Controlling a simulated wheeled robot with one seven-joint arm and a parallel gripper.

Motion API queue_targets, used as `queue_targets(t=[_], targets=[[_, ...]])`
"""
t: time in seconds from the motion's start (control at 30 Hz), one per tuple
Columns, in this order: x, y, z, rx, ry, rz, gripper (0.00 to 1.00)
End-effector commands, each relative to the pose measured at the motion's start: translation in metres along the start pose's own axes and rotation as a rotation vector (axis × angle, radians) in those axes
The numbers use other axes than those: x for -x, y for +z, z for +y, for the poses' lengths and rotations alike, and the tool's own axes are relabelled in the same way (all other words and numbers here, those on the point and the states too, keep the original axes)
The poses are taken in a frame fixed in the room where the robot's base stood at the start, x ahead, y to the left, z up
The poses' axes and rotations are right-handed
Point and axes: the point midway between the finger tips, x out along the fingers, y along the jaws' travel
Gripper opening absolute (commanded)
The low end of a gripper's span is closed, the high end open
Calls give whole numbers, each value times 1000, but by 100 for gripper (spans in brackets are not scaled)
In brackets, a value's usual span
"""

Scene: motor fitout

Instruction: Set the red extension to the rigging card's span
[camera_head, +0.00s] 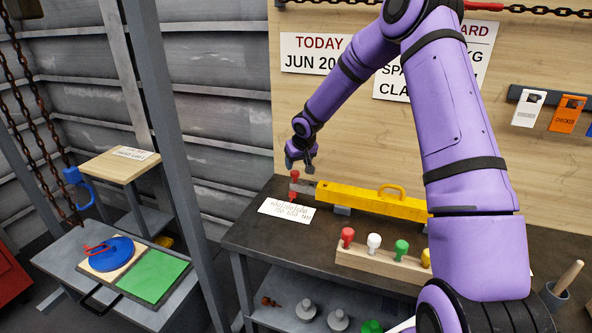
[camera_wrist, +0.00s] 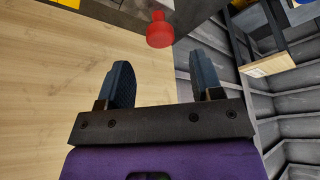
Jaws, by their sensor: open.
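A yellow spreader beam (camera_head: 360,200) with a top handle lies on the dark workbench. At its left end is a short grey extension with a red end piece (camera_head: 293,196). In the wrist view a red knob (camera_wrist: 160,30) shows just beyond my fingertips, apart from them. My gripper (camera_head: 311,167) hangs above the beam's left end, open and empty. Its two fingers spread in the wrist view (camera_wrist: 162,70). The rigging card (camera_head: 477,50) hangs on the wooden wall; my arm covers much of it, including the span value.
A small paper (camera_head: 286,210) lies left of the beam. A wooden block (camera_head: 385,262) holding colored stamps stands in front. A TODAY sign (camera_head: 312,54) hangs left of the card, tags (camera_head: 566,113) at right. A steel post (camera_head: 175,150) stands left of the bench.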

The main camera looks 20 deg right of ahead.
Motion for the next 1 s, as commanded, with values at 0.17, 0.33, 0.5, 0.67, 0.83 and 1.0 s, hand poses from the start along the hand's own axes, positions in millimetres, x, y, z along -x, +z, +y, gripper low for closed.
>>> queue_targets(t=[0.17,0.33,0.5,0.67,0.83,1.0], targets=[[32,0,1,0,1,1,60],[49,0,0,0,0,1,60],[54,0,0,1,0,-1,60],[54,0,0,1,0,-1,60],[54,0,0,1,0,-1,60],[57,0,-1,4,4,0,60]])
